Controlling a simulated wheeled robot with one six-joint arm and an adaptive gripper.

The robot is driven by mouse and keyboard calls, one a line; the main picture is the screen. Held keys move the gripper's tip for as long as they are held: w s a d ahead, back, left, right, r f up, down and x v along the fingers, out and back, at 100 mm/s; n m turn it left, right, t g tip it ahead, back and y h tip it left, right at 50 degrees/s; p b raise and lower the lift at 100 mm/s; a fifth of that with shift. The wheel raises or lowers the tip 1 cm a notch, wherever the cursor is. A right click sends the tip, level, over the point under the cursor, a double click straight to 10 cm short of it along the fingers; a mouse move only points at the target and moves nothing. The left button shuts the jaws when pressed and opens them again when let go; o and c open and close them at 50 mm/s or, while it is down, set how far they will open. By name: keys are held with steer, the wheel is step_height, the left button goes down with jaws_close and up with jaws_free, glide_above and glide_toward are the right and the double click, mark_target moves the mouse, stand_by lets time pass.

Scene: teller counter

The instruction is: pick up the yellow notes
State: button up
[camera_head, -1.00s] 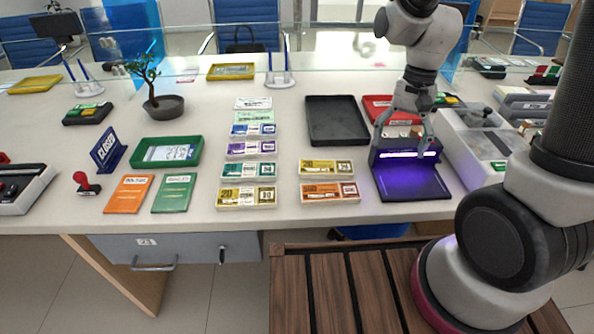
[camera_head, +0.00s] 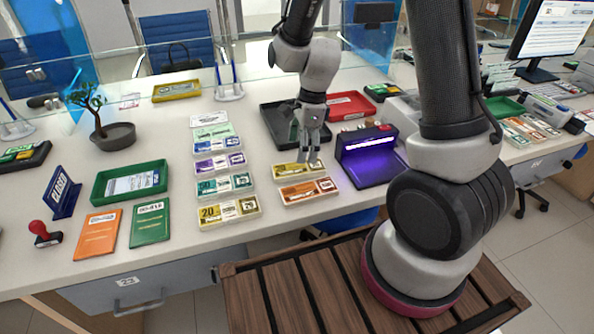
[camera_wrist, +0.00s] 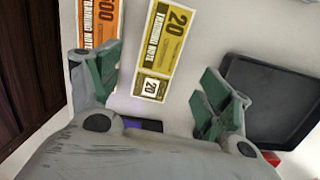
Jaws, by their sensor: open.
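A yellow 20 stack of notes (camera_head: 287,171) lies on the counter behind the orange stack (camera_head: 308,191). In the wrist view the yellow notes (camera_wrist: 164,40) lie between my two green-padded fingers, with the orange stack (camera_wrist: 100,22) to the left. A second yellow 20 stack (camera_head: 229,211) lies at the front of the left column of notes.
A black tray (camera_head: 277,124) lies just behind, and a purple-lit note checker (camera_head: 368,168) stands close to the right. A red tray (camera_head: 352,104) is at the back. Purple (camera_head: 219,166) and green (camera_head: 225,186) note stacks lie left. A wooden slatted surface (camera_head: 290,305) is in front.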

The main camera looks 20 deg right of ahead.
mark_target(298, 168)
steer(key=f, duration=0.4)
steer(key=a+f, duration=0.1)
steer(key=f, duration=0.1)
steer(key=shift+f, duration=0.2)
steer(key=c, duration=1.1)
